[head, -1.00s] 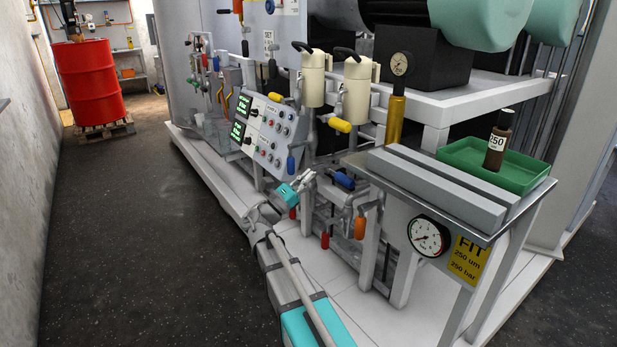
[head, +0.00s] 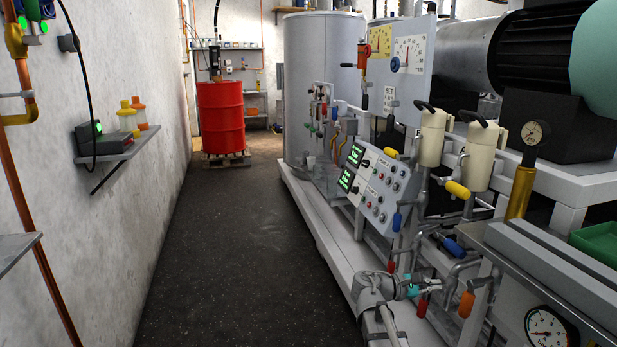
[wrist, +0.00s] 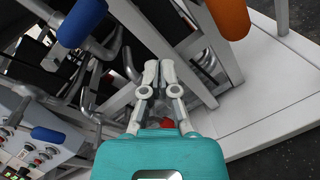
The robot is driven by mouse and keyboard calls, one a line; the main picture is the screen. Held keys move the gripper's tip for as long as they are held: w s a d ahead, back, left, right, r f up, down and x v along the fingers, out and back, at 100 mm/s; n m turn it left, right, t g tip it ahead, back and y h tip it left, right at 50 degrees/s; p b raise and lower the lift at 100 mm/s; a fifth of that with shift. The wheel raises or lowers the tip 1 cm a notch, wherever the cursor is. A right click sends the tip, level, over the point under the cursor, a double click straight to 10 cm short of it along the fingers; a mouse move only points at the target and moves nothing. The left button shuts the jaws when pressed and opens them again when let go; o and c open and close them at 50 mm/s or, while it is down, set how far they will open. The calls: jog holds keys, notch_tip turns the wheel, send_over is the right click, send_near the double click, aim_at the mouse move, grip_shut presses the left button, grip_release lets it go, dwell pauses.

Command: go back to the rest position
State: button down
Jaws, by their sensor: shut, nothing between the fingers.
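My gripper (wrist: 159,72) is shut and empty in the wrist view, its two grey fingers together ahead of the teal body. Pipes and frame bars of the skid lie beyond the fingertips. In the head view my gripper (head: 412,287) shows as a small teal part at the lower right, among the valve handles in front of the skid. Its fingers are too small there to make out. My arm comes in from the bottom edge, folded low beside the skid's white base.
Red (head: 422,306), orange (head: 466,303) and blue (head: 453,246) valve handles surround the gripper in the picture. A control panel (head: 372,190) stands to its left. A dark floor aisle (head: 235,270) is clear up to the red drum (head: 221,117). A wall shelf (head: 115,150) juts out at left.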

jog(key=s+a+f+m+g+y+p, duration=0.2)
jog(key=s+a+f+m+y, duration=1.05)
jog(key=a+f+y, duration=0.35)
notch_tip(320, 180, up, 38)
jog(key=p, duration=3.7)
jog(key=shift+d+r+y, duration=0.2)
jog(key=shift+r+y, duration=0.05)
jog(key=shift+y, duration=0.15)
